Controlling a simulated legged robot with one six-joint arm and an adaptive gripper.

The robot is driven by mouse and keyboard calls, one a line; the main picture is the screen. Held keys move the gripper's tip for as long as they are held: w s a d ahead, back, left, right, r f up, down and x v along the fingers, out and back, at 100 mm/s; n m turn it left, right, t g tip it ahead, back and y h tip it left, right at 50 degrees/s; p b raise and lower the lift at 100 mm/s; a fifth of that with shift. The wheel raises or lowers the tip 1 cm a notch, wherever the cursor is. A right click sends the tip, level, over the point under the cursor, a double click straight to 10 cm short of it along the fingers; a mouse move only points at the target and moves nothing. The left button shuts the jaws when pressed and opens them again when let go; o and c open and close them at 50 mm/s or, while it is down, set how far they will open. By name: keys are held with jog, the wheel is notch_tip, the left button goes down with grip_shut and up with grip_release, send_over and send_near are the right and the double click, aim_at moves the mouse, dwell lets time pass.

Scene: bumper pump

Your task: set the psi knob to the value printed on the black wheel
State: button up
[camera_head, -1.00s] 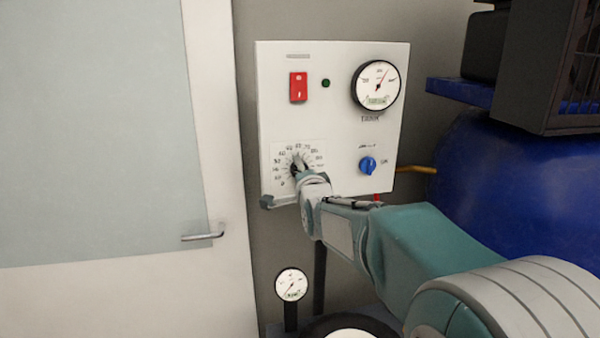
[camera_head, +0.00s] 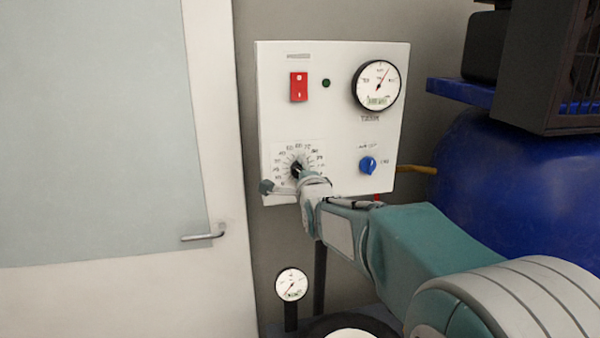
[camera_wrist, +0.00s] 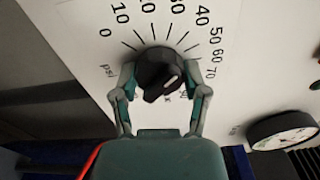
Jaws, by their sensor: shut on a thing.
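The black psi knob (camera_head: 296,169) sits on the lower left of a white panel, inside a printed dial. In the wrist view the knob (camera_wrist: 158,72) has a white mark on its lower right side; the reading is not clear. My gripper (camera_wrist: 160,78) has one finger on each side of the knob and is shut on it. In the head view my gripper (camera_head: 299,172) partly covers the knob and dial. The black wheel (camera_head: 318,328) shows only partly at the bottom edge, with a pale hub; no printed value is legible.
The panel (camera_head: 340,130) also carries a red switch (camera_head: 299,87), a round gauge (camera_head: 378,86) and a blue knob (camera_head: 368,165). A small gauge (camera_head: 291,285) stands below. A blue tank (camera_head: 510,190) is at the right, a door (camera_head: 100,130) at the left.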

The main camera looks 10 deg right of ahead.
jog(key=shift+f, duration=0.2)
jog(key=o, duration=1.1)
jog(key=shift+w+d, duration=0.1)
jog(key=shift+o, duration=0.2)
jog(key=s, duration=1.2)
jog(key=s+f+n+g, duration=0.6)
jog(key=s+n, duration=0.3)
jog(key=s, duration=0.4)
jog(key=s+f+n+g, duration=0.6)
jog(key=s+n, duration=0.4)
jog(key=s, duration=0.2)
jog(key=shift+s+f, duration=0.35)
jog(key=shift+f, duration=0.45)
